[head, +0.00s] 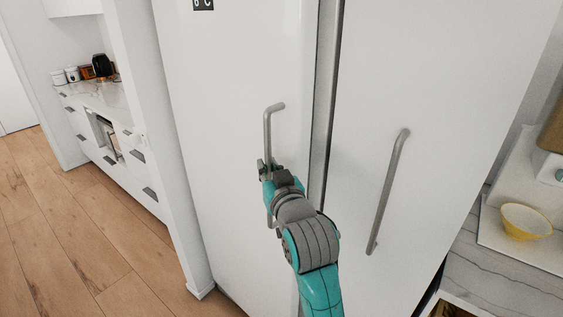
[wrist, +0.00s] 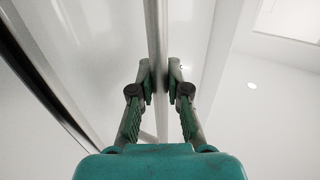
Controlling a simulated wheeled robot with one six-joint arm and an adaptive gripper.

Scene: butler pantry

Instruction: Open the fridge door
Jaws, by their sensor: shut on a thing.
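The tall white fridge has a left door (head: 225,80) with a small dark display at its top and an upright grey bar handle (head: 268,125). My gripper (head: 265,170) is at the lower part of this handle. In the wrist view the two fingers (wrist: 160,85) close on the handle bar (wrist: 153,35) from both sides. The lower end of the handle is partly hidden by my arm. A grey and dark strip runs between the left door and the right door (head: 430,80); I cannot tell whether the left door stands slightly ajar.
The right door has its own slanting-looking bar handle (head: 388,190), clear of my arm. A white panel and drawer counter (head: 105,100) stand at left. Wooden floor (head: 50,220) is free there. A yellow bowl (head: 525,221) sits on the right counter.

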